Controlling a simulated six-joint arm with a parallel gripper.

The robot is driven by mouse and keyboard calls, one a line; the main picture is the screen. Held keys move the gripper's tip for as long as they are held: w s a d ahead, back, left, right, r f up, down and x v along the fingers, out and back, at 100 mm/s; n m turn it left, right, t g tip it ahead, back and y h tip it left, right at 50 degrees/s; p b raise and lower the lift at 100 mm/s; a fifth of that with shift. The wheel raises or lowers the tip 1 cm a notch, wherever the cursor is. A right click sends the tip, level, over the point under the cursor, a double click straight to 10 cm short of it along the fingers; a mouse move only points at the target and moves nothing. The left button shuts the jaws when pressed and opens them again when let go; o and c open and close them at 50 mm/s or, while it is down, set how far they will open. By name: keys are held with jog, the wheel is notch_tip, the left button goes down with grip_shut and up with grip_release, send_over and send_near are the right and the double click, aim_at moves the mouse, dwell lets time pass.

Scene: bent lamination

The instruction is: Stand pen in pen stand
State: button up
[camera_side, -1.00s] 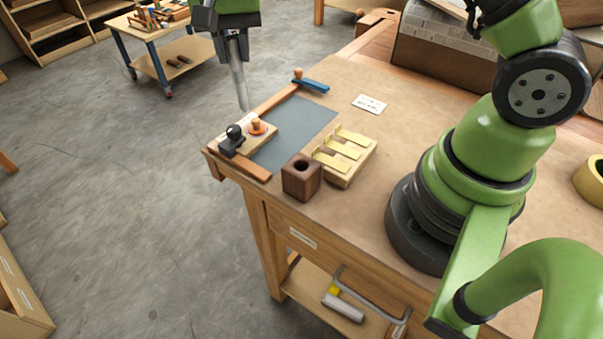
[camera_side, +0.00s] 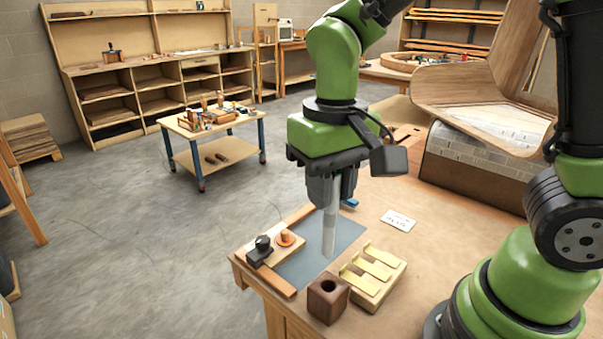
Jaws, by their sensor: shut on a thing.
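The pen (camera_side: 330,232) is a light grey metallic stick, held upright with its tip pointing down. My gripper (camera_side: 331,192) is shut on its upper part, which the fingers hide. The pen hangs over the dark grey mat (camera_side: 345,232), behind the pen stand; I cannot tell whether its tip touches the mat. The pen stand (camera_side: 328,299) is a dark brown wooden block with a round hole in its top. It stands near the front edge of the bench, and its hole looks empty.
A pale wooden rack (camera_side: 372,277) with yellow strips stands just right of the pen stand. A wooden block with a black knob (camera_side: 262,243) and an orange peg (camera_side: 286,237) lies left of the mat. A white card (camera_side: 398,221) lies behind the rack.

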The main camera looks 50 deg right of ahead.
aim_at(330, 255)
jog(key=shift+s+f, duration=0.3)
jog(key=shift+s, duration=0.05)
jog(key=shift+f, duration=1.7)
jog(key=shift+f, duration=2.85)
jog(key=shift+f, duration=0.65)
jog(key=o, duration=1)
jog(key=shift+o, duration=0.2)
jog(key=shift+r, duration=3)
